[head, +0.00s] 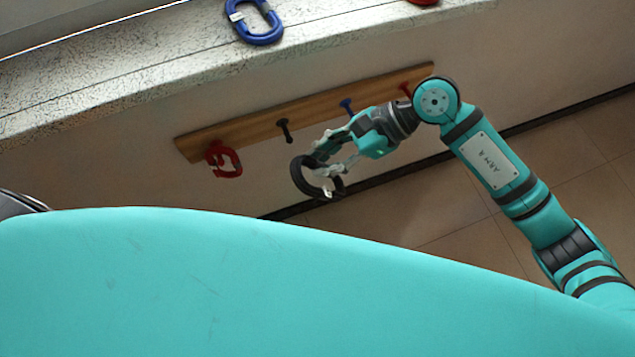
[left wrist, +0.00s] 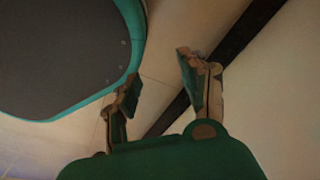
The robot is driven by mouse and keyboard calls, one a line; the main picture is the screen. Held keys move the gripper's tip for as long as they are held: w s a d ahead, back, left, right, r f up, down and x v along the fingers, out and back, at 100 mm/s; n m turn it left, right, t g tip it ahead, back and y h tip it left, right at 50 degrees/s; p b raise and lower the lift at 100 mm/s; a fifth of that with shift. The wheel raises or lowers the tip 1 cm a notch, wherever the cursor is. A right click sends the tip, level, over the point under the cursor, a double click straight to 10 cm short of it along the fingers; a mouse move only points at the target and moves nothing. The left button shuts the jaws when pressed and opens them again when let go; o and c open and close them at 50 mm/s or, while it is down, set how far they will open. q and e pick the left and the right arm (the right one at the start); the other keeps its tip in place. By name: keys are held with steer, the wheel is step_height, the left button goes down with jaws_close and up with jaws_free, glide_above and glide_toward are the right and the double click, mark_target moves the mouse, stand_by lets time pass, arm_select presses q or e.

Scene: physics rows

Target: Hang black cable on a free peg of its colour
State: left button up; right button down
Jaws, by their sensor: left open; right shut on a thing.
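The black cable (head: 297,173) is a coiled ring with a small pale tag. My right gripper (head: 325,165) is shut on it and holds it in the air in front of the wall, below the wooden peg rail (head: 245,127). The black peg (head: 284,130) on the rail is bare, up and left of the held cable. The blue peg (head: 346,105) is also bare. A red peg (head: 405,88) is at the rail's right end, partly behind my right arm. My left gripper (left wrist: 158,90) is open and empty in the left wrist view.
A red cable (head: 224,160) hangs at the rail's left end. A blue cable (head: 256,22) and a partly cut-off red item (head: 424,1) lie on the stone ledge (head: 130,85) above. Tiled floor lies below.

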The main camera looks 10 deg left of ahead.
steer(key=a+f+m+t+y+b, duration=0.4)
steer(key=f+m+t+y, duration=0.1)
steer(key=f+m+t, duration=0.1)
arm_select(q)
steer(key=w+f+b, duration=0.4)
steer(key=w+b, duration=0.2)
arm_select(e)
steer(key=m+t, duration=0.7)
steer(key=t, duration=0.3)
glide_toward(293, 130)
steer(key=shift+w+a+r, duration=0.65)
steer(key=shift+a+r, duration=0.2)
steer(key=shift+a, duration=0.8)
steer(key=shift+w+a+h+b, duration=0.3)
steer(key=shift+w+a+b, duration=0.15)
steer(key=shift+w, duration=0.2)
steer(key=shift+w+a+f+b, duration=0.15)
steer(key=shift+w+f+b, duration=0.1)
steer(key=shift+f+b, duration=0.05)
steer(key=shift+w+a+f, duration=0.2)
steer(key=shift+w+f, duration=0.05)
steer(key=shift+f, duration=0.05)
arm_select(q)
steer(key=w+d+r+t, duration=0.1)
steer(key=w+r, duration=0.2)
steer(key=r, duration=0.3)
steer(key=shift+w+d+r, duration=0.25)
steer(key=shift+s, duration=0.1)
